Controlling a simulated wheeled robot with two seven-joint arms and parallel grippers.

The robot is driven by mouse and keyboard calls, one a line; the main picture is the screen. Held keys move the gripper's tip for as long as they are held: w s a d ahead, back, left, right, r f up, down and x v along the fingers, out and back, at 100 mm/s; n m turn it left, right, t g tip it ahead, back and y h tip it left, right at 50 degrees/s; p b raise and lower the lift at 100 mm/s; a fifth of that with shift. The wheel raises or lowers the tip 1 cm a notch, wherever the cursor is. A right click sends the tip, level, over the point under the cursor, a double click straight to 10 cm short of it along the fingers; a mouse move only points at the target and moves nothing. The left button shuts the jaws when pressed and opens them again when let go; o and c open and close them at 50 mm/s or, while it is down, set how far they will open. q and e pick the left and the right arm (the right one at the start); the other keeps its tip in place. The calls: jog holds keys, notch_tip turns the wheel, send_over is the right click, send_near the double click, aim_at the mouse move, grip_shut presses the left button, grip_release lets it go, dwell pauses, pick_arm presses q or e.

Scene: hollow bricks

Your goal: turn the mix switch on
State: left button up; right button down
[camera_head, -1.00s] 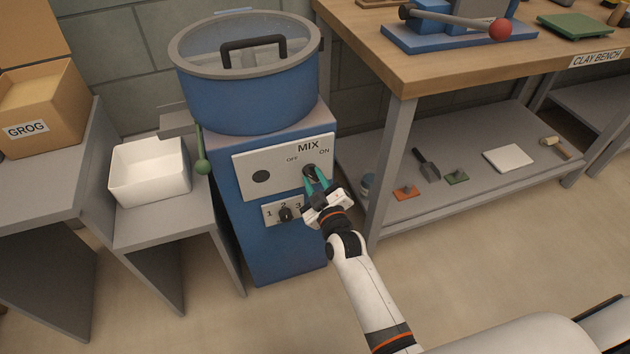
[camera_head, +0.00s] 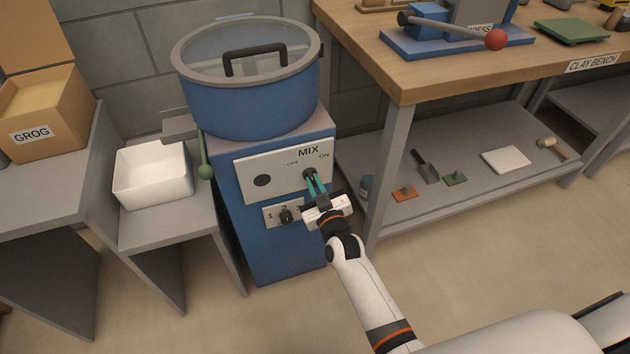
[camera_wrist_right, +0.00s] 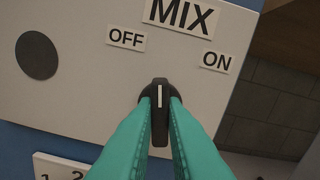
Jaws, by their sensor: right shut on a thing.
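The mix switch is a small black knob (camera_head: 309,174) with a white line, on the white panel (camera_head: 249,180) of the blue mixer. The knob also shows in the right wrist view (camera_wrist_right: 160,96), with its line pointing between the OFF label (camera_wrist_right: 126,37) and the ON label (camera_wrist_right: 216,61), somewhat nearer OFF. My right gripper (camera_head: 314,182) has its teal fingertips shut on the two sides of the knob, as the right wrist view (camera_wrist_right: 160,112) shows. My left gripper is not in view.
A smaller numbered knob (camera_head: 285,217) sits just below the panel, close to my right gripper.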

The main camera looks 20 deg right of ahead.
jog(key=m+p, duration=0.1)
jog(key=m, duration=0.3)
jog(key=shift+m, duration=0.3)
jog(key=shift+m+p, duration=0.35)
jog(key=shift+m, duration=0.85)
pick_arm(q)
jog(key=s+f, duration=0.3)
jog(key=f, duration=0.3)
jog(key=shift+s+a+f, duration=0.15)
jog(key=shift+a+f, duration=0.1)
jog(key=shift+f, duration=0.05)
pick_arm(e)
jog(key=shift+m, duration=1.3)
jog(key=c, duration=1.5)
grip_release()
